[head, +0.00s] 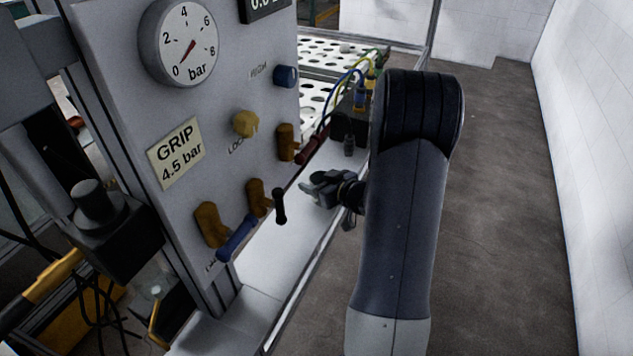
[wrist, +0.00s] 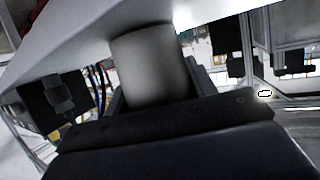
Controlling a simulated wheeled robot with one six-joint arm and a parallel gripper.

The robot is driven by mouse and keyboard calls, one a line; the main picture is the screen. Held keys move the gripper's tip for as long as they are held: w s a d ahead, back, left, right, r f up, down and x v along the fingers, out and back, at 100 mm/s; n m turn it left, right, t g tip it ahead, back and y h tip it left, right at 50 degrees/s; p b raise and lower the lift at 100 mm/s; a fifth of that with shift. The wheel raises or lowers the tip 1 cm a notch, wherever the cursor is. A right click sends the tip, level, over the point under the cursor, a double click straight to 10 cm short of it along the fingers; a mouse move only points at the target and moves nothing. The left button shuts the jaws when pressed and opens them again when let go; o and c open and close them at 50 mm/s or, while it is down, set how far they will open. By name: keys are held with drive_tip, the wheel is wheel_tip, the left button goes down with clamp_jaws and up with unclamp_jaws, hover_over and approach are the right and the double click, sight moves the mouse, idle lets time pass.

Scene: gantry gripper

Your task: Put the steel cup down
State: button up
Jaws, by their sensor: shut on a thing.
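The steel cup (wrist: 150,66) is a plain grey cylinder in the wrist view, standing between the jaws of my gripper (wrist: 152,92). The gripper is shut on it. One end of the cup is hidden behind the dark gripper body. The other meets the pale surface (wrist: 75,38) in the picture, and I cannot tell if they touch. In the head view my gripper (head: 318,188) is beside the right edge of the grey panel, over the white ledge. I cannot make out the cup there.
The grey panel (head: 225,130) carries a pressure gauge (head: 179,43), a yellow knob (head: 246,124), a blue knob (head: 286,76) and several brown and dark fittings. The white ledge (head: 270,250) runs beside it. Coloured cables (head: 352,78) lie behind my gripper. Open floor (head: 500,200) is at right.

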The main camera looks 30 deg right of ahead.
drive_tip(key=shift+f, duration=0.1)
drive_tip(key=shift+f, duration=0.15)
drive_tip(key=o, duration=1)
drive_tip(key=shift+r, duration=0.35)
drive_tip(key=v, duration=1.2)
drive_tip(key=shift+f, duration=0.15)
